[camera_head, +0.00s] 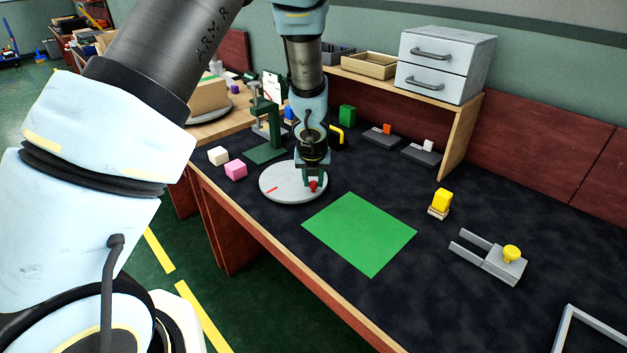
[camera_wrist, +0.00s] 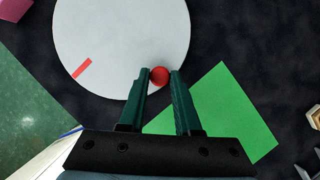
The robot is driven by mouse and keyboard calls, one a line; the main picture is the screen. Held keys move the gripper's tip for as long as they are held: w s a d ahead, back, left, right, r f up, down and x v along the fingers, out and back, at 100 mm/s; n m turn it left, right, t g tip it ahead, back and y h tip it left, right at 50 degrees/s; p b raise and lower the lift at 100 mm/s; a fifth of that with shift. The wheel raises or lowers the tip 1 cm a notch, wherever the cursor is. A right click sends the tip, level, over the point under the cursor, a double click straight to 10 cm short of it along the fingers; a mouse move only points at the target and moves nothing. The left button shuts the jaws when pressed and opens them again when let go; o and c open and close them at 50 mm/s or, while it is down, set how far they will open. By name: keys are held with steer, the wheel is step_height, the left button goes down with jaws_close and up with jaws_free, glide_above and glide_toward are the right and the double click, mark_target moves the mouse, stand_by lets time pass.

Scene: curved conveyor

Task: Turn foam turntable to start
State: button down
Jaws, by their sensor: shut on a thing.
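The turntable (camera_head: 283,194) is a pale grey round disc lying on the dark worktop; it also shows in the wrist view (camera_wrist: 115,45). A red line mark (camera_wrist: 82,68) lies near its left edge, also visible in the head view (camera_head: 271,188). A red knob (camera_wrist: 160,76) stands near the disc's rim, on the side nearest my gripper in the wrist view. My gripper (camera_wrist: 160,78) has its green fingers on both sides of the red knob and is shut on it. In the head view my gripper (camera_head: 312,184) points down over the disc's right part.
A green mat (camera_head: 360,234) lies right of the turntable. Pink (camera_head: 235,170) and cream (camera_head: 218,156) blocks lie to its left. A green press-like stand (camera_head: 265,150) is close behind. A yellow block (camera_head: 442,199) and a grey fork-shaped fixture (camera_head: 490,257) are farther right.

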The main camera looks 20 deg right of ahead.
steer(key=c, duration=0.6)
jaws_free()
steer(key=p+v, duration=0.3)
steer(key=v, duration=0.7)
steer(key=shift+s+r, duration=0.1)
steer(key=shift+r, duration=0.25)
